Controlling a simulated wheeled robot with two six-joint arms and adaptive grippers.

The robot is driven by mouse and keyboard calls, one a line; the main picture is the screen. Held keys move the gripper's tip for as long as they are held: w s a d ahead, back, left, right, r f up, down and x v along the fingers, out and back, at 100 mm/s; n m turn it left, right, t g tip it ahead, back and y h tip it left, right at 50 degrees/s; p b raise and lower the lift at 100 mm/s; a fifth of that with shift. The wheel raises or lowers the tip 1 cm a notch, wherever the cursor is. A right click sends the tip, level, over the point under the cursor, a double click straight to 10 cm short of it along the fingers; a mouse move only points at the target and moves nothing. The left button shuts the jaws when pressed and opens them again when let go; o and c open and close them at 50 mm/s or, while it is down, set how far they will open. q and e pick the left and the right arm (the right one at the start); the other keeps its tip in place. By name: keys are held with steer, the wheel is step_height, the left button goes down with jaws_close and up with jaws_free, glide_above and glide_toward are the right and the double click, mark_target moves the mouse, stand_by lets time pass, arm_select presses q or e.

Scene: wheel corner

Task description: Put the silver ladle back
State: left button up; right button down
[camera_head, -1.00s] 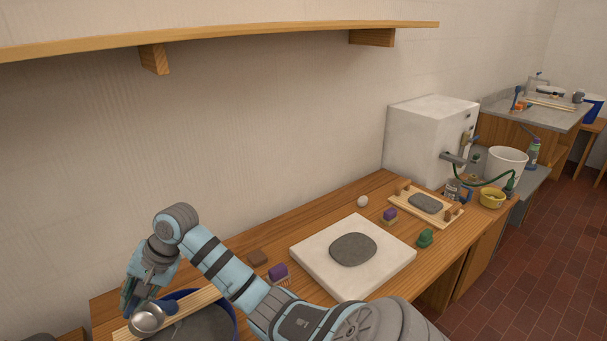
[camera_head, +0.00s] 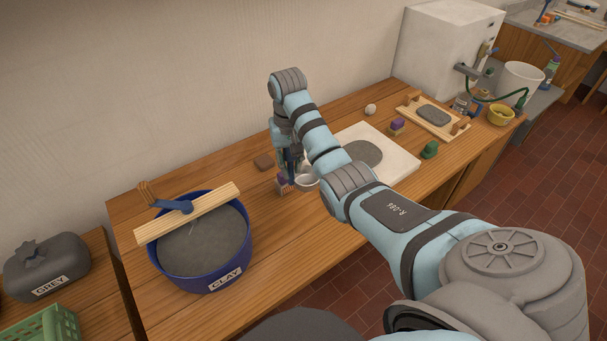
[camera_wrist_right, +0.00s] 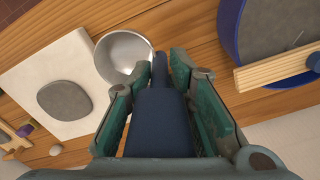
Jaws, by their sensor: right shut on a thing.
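The silver ladle has a round, shiny bowl (camera_head: 306,181) and a dark blue handle. My right gripper (camera_head: 288,160) is shut on that handle, over the wooden table and left of the white slab. In the right wrist view the blue handle (camera_wrist_right: 160,118) lies between the green finger pads, and the ladle's bowl (camera_wrist_right: 112,65) shows beyond the fingertips, looking empty. Whether the ladle touches the table cannot be told. My left gripper is not in view.
The blue CLAY tub (camera_head: 205,282) holds grey clay. A wooden board (camera_head: 225,196) with a blue fitting (camera_head: 172,205) lies across it. A purple-topped brush (camera_head: 285,187) is close by the ladle. The white slab (camera_head: 405,170) carries a grey clay disc. Bare table lies between tub and ladle.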

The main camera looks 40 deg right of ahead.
mark_target(293, 183)
step_height(293, 183, down, 5)
steer(key=b, duration=0.3)
steer(key=shift+s+d+f, duration=0.1)
steer(key=shift+s+f, duration=0.05)
steer(key=shift+f, duration=0.05)
step_height(293, 183, down, 13)
steer(key=b, duration=0.3)
steer(key=shift+f+b, duration=0.15)
steer(key=shift+b, duration=0.15)
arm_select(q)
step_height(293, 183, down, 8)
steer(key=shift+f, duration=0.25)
arm_select(e)
steer(key=shift+f, duration=0.1)
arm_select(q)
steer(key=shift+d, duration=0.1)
arm_select(e)
steer(key=shift+f, duration=0.1)
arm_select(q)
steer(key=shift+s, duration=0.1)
arm_select(e)
steer(key=c, duration=1.4)
jaws_free()
steer(key=shift+o, duration=0.2)
